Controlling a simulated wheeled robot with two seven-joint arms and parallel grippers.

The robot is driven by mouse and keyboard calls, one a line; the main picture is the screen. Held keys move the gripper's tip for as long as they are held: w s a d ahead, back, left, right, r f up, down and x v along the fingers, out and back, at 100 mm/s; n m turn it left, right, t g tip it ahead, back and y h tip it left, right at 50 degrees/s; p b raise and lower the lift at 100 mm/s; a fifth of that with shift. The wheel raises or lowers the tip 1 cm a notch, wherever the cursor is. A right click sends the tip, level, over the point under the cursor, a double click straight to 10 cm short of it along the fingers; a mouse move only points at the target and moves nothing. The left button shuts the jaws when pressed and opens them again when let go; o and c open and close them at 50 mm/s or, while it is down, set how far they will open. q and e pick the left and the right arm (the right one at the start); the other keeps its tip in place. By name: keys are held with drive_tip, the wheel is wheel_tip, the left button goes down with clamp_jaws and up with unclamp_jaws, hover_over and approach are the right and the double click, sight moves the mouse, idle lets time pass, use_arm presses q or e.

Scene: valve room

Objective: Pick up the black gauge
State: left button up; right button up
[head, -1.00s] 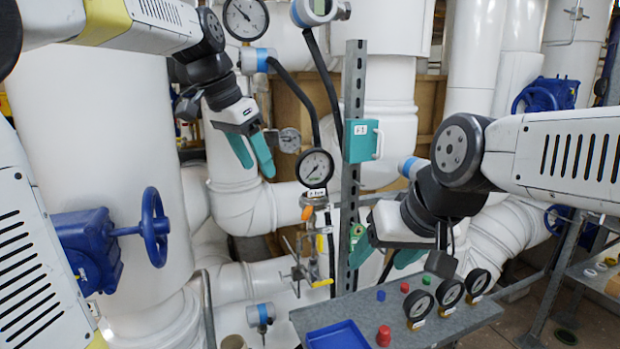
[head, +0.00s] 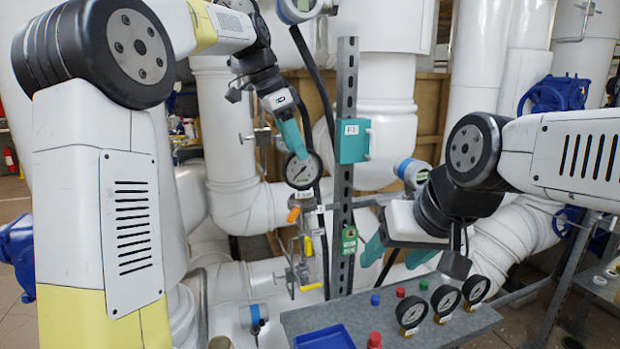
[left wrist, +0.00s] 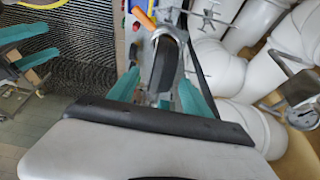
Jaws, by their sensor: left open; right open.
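A round black-rimmed gauge (head: 303,170) with a white face stands upright on a pipe fitting left of the metal post, with a small label below it. My left gripper (head: 291,134) is open at the gauge's upper edge; its fingers overlap in the head view. In the left wrist view the gauge (left wrist: 163,66) appears edge-on between the open teal fingers; whether they touch it I cannot tell. My right gripper (head: 396,254) is open and empty above the shelf. Three more black-rimmed gauges (head: 411,310) (head: 445,299) (head: 476,289) stand on the grey shelf.
The grey shelf (head: 455,325) also holds a blue tray (head: 325,337) and red, blue and green caps. The perforated post (head: 346,100) carries a teal box (head: 353,141) close right of my left gripper. Valves with yellow and orange handles sit below the gauge. White pipes fill the back.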

sight(306, 167)
use_arm(q)
drive_tip(key=x, duration=0.7)
drive_tip(key=shift+w+d+f, duration=0.1)
drive_tip(key=shift+w+f, duration=0.1)
drive_tip(key=shift+f, duration=0.15)
drive_tip(key=shift+c, duration=0.3)
clamp_jaws()
drive_tip(key=shift+r, duration=0.15)
drive_tip(key=shift+r, duration=0.5)
drive_tip(key=shift+s+r, duration=0.2)
drive_tip(key=shift+r, duration=1.05)
drive_tip(key=s+r, duration=0.1)
drive_tip(key=s, duration=1.4)
drive_tip(key=shift+s+d, duration=0.3)
drive_tip(key=shift+s, duration=0.05)
